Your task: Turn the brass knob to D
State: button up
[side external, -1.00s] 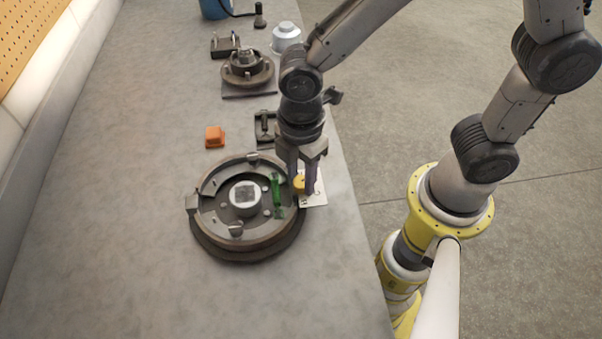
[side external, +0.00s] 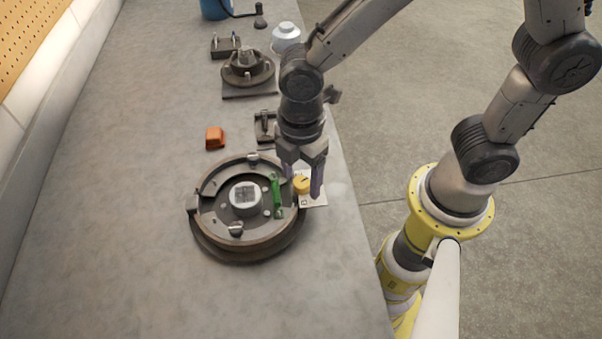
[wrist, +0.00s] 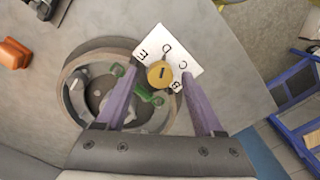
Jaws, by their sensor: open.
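The brass knob (side external: 302,185) is a yellow disc on a white card (side external: 316,200) beside the drum assembly. In the wrist view the knob (wrist: 160,75) has a short dark mark on its face. The mark runs roughly in line with the letter D (wrist: 166,50); I cannot tell its exact aim. Letters E, C and B also show on the card. My gripper (side external: 303,193) is open, with one finger on each side of the knob. The wrist view shows gaps between the knob and both fingers of the gripper (wrist: 159,70).
A round drum assembly (side external: 203,235) with a green lever (side external: 277,196) stands just left of the knob. An orange block (side external: 215,138) lies behind it. More parts, including a second hub (side external: 247,68), stand farther back. The bench is clear at the left and front.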

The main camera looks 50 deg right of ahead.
aim_at(301, 181)
notch_tip(301, 181, up, 14)
dwell(0.6)
jog(key=s+d+r+m+t, duration=0.1)
jog(key=d+r+m, duration=0.15)
jog(key=d, duration=0.35)
jog(key=s+d+r+m+t, duration=0.1)
jog(key=d+r+m+t, duration=0.15)
jog(key=d, duration=0.25)
jog(key=s+d+f+m+t, duration=0.2)
jog(key=s+d+m, duration=0.4)
jog(key=m, duration=0.5)
jog(key=shift+d+f+m, duration=0.15)
jog(key=shift+f+m, duration=0.25)
jog(key=shift+f, duration=0.35)
